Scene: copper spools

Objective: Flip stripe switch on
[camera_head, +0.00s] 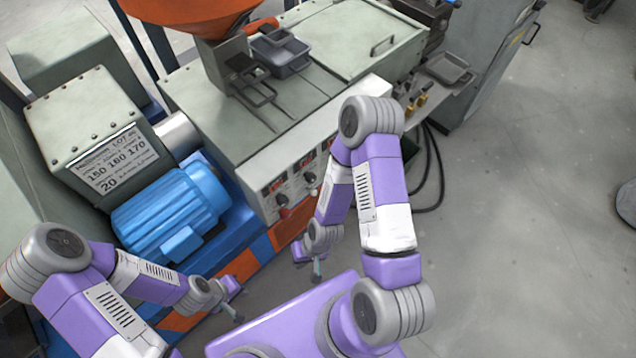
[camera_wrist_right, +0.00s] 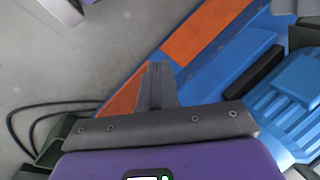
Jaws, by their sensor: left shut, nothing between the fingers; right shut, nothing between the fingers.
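The machine's control panel (camera_head: 262,190) faces my arms and carries red displays and several small switches or knobs. My left gripper (camera_head: 236,315) is shut and empty, lower left, apart from the panel. My right arm hides part of the panel.
A blue motor (camera_head: 170,210) stands left of the panel on a blue and orange base (camera_head: 258,248). An orange hopper (camera_head: 190,14) and grey trays (camera_head: 284,54) are on top of the machine. Black cables (camera_head: 440,175) hang at its right. Open floor (camera_head: 530,240) lies to the right.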

